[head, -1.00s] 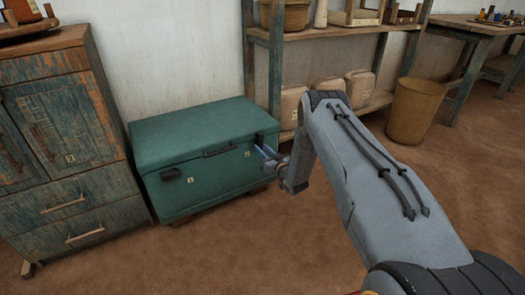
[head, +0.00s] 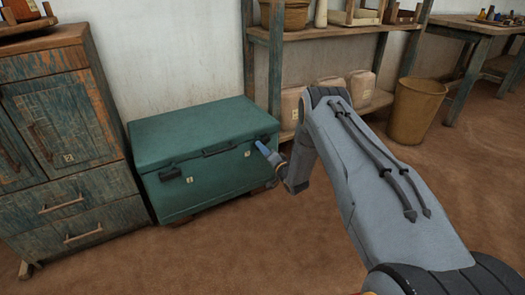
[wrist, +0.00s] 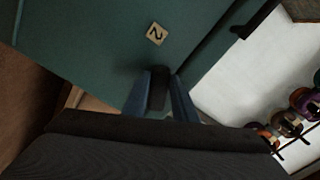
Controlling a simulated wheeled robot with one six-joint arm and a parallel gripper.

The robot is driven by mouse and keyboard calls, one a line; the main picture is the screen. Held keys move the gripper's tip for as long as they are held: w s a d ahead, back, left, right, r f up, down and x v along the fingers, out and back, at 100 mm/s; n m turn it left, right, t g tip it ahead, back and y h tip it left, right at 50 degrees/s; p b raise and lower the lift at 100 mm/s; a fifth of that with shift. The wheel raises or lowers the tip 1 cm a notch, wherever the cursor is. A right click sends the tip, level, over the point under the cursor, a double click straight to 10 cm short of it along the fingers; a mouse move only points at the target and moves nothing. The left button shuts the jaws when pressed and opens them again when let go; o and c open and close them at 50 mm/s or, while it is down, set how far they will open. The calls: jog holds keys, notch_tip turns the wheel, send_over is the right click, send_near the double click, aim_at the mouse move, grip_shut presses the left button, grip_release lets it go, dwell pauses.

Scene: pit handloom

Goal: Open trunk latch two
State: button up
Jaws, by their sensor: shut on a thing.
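The green trunk (head: 205,190) stands closed on the floor, also seen close up in the wrist view (wrist: 85,50). A label "2" (head: 248,154) is on the right of its front; it also shows in the wrist view (wrist: 157,33). My gripper (head: 262,148) is at the front right of the trunk, beside this label. In the wrist view its two blue fingers (wrist: 160,92) are shut on a dark piece, latch two (wrist: 158,88), mostly hidden between them. The other dark latch (head: 170,174) is at the left by label "1" (head: 190,180).
A dark handle (head: 219,149) is at the trunk's front middle. A worn wooden cabinet (head: 65,130) stands close at left. A wooden shelf (head: 340,30) with sacks (head: 360,84) is behind at right, near a wicker basket (head: 418,110). The floor in front is clear.

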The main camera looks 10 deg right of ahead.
jog(key=m, duration=0.5)
jog(key=shift+f, duration=0.1)
jog(key=shift+m, duration=0.4)
jog(key=o, duration=1)
jog(key=shift+o, duration=0.2)
jog(key=shift+s, duration=0.1)
jog(key=p+v, duration=0.1)
jog(key=v, duration=0.6)
jog(key=shift+s+p, duration=0.3)
jog(key=shift+p, duration=0.05)
jog(key=shift+d, duration=0.1)
